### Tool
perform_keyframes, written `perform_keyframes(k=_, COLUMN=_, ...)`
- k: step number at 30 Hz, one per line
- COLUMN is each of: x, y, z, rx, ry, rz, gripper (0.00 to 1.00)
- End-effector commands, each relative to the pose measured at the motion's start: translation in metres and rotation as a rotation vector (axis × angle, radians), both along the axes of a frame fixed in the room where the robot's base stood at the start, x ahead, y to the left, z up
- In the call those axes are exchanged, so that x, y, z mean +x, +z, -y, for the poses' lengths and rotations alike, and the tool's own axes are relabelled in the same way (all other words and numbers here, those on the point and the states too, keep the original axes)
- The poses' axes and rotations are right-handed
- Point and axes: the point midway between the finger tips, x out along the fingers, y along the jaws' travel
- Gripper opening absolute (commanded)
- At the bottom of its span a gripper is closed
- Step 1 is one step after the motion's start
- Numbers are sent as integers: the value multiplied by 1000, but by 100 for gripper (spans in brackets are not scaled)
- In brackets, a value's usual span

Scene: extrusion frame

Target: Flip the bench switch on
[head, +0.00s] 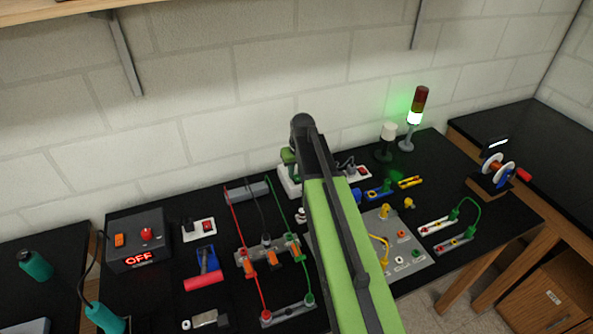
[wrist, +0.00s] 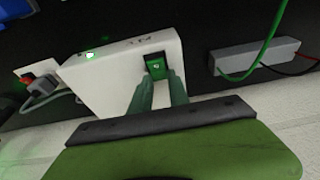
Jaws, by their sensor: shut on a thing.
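The bench switch is a green-lit rocker (wrist: 157,66) in the sloping face of a white box (wrist: 112,75). A small green light (wrist: 90,55) glows on the same box. My gripper (wrist: 161,84) is at the switch, its two dark green fingers close together and shut on it. The fingers cover the near edge of the rocker, so its exact tilt is hard to tell. In the head view the white box (head: 291,186) stands near the wall, partly hidden by my arm, with my gripper (head: 289,160) over it.
A signal tower (head: 415,117) with its green section lit stands at the back right. A power supply (head: 138,242) reading OFF is at the left. A grey bar with wires (wrist: 253,56) lies beside the white box. Several small boards and cables crowd the black bench.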

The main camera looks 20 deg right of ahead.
Motion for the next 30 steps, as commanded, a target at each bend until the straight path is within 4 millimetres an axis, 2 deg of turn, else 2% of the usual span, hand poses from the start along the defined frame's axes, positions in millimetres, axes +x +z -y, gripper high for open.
perform_keyframes(k=5, x=0, y=0, z=0, rx=-1, ry=0, rz=1, gripper=0)
perform_keyframes(k=6, x=-1, y=0, z=0, rx=-1, ry=0, rz=1, gripper=23)
perform_keyframes(k=11, x=0, y=0, z=0, rx=-1, ry=0, rz=1, gripper=44)
perform_keyframes(k=23, x=-1, y=5, z=0, rx=-1, ry=0, rz=2, gripper=44)
perform_keyframes(k=26, x=-4, y=16, z=0, rx=-1, ry=0, rz=2, gripper=44)
perform_keyframes(k=30, x=-9, y=42, z=0, rx=-1, ry=0, rz=2, gripper=44)
